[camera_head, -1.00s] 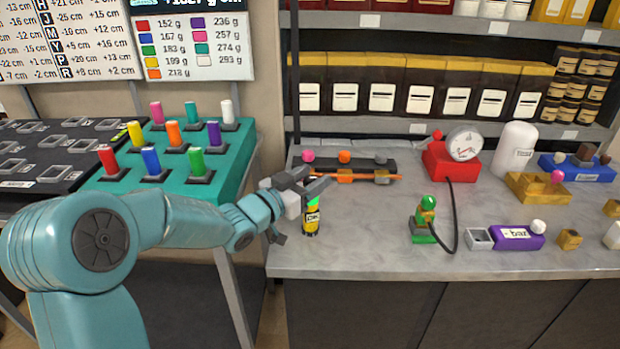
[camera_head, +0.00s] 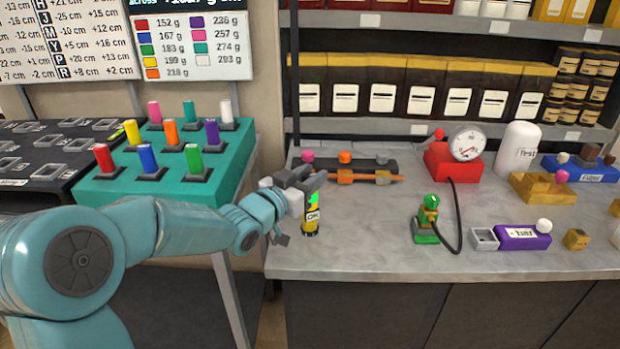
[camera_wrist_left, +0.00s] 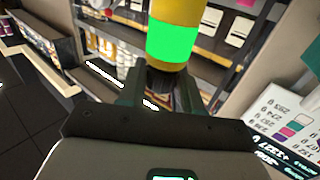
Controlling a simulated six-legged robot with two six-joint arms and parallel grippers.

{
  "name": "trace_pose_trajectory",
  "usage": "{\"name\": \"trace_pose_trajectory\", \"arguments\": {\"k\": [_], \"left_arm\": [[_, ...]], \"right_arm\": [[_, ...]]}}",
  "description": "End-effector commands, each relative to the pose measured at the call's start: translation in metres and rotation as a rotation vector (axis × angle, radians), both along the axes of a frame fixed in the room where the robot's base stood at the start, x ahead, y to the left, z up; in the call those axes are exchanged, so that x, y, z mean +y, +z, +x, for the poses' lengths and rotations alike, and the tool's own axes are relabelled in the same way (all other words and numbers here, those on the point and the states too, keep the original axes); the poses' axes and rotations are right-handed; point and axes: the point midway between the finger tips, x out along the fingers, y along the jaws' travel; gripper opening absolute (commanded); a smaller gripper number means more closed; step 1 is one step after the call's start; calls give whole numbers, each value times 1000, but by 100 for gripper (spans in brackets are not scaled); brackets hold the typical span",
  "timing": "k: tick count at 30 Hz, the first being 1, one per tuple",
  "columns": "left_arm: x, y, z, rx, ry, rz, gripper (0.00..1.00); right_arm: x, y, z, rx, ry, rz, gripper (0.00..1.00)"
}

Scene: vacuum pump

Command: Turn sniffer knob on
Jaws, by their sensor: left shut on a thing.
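The sniffer (camera_head: 311,222) is a small upright yellow and black cylinder with an OK label and a green patch, standing on the grey bench near its left front. My left gripper (camera_head: 300,188) is at its top, partly covering it. In the left wrist view the sniffer's yellow body with a bright green band (camera_wrist_left: 172,42) fills the top middle. Its dark end, the knob (camera_wrist_left: 160,88), sits between the fingers of my left gripper (camera_wrist_left: 160,92), which is shut on it. The knob is mostly hidden in the head view. My right gripper is out of view.
Behind the gripper lies a dark block with coloured knobs and an orange bar (camera_head: 358,178). A green valve (camera_head: 428,218) with a black hose, a red gauge (camera_head: 453,165) and a purple box (camera_head: 520,237) stand to the right. Bench surface between sniffer and valve is clear.

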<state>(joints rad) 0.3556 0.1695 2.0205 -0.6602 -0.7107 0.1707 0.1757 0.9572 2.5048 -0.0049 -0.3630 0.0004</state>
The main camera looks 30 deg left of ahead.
Motion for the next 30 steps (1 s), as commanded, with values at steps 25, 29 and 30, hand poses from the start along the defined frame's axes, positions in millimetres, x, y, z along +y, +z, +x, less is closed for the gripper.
{"name": "trace_pose_trajectory", "arguments": {"k": [25,29,30], "left_arm": [[0,2,0,-4,0,1,4],[0,1,0,-4,0,1,53],[0,1,0,-3,-1,0,53]], "right_arm": [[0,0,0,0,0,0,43],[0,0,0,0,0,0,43],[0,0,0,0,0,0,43]]}}
